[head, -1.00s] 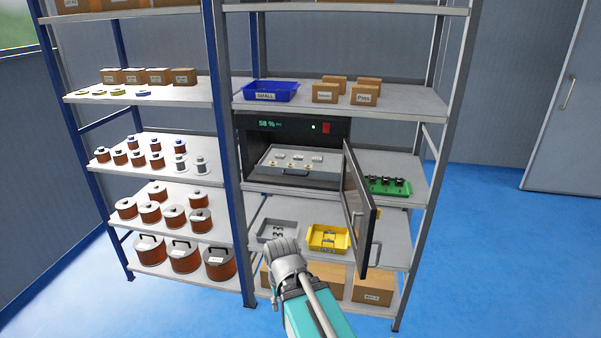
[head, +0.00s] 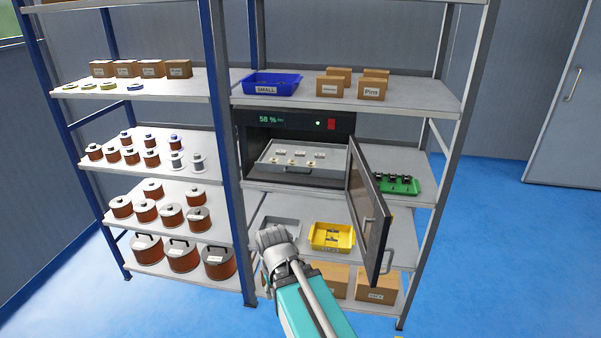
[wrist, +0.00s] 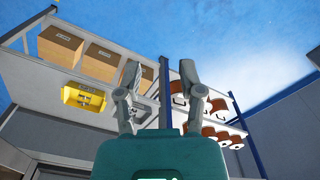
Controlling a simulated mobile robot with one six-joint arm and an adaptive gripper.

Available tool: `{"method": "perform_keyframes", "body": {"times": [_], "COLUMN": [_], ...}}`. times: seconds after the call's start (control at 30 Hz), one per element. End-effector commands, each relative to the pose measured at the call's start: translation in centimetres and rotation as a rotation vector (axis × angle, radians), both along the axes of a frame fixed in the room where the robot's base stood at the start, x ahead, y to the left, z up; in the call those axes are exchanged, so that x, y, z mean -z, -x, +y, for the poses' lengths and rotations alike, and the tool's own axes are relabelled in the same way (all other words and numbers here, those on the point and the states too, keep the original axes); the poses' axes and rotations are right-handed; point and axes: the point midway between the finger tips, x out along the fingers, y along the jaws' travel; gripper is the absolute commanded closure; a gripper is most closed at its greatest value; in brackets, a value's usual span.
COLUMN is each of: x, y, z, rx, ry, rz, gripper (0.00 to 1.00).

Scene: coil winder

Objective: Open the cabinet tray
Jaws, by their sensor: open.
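The cabinet (head: 340,124) stands on the middle shelf of the right rack, with a lit display reading 58 %. Its door (head: 368,208) is swung open to the right. Inside, the grey cabinet tray (head: 318,176) carries several small parts and has a handle on its front; it sits at the cabinet's mouth and seems partly drawn out. My gripper (head: 272,236) is below and in front of the cabinet, near the lower shelf, apart from the tray. In the wrist view my gripper (wrist: 160,90) has its two fingers spread with nothing between them. The cabinet tray is not seen in the wrist view.
A yellow bin (head: 331,237) and a grey bin (head: 284,222) sit on the shelf below. The open door juts out to the right of my arm. A green tray (head: 400,184) lies behind it. Copper spools (head: 172,217) fill the left rack. Blue floor lies clear at right.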

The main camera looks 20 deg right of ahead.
Motion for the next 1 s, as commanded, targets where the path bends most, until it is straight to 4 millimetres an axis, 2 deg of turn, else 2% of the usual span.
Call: {"method": "perform_keyframes", "body": {"times": [0.37,0.53,0.67,0.77,1.0], "x": [0.2,1.0,2.1,3.0,4.0], "y": [-0.3,-2.3,-5.4,-8.7,-17.6], "z": [-0.1,-0.9,-2.4,-4.2,-9.8], "rx": [-0.003,-0.03,-0.074,-0.123,-0.289], "ry": [0.003,0.023,0.064,0.115,0.314], "rz": [-0.008,-0.065,-0.16,-0.258,-0.527], "gripper": [0.5,0.5,0.5,0.5,0.5]}}
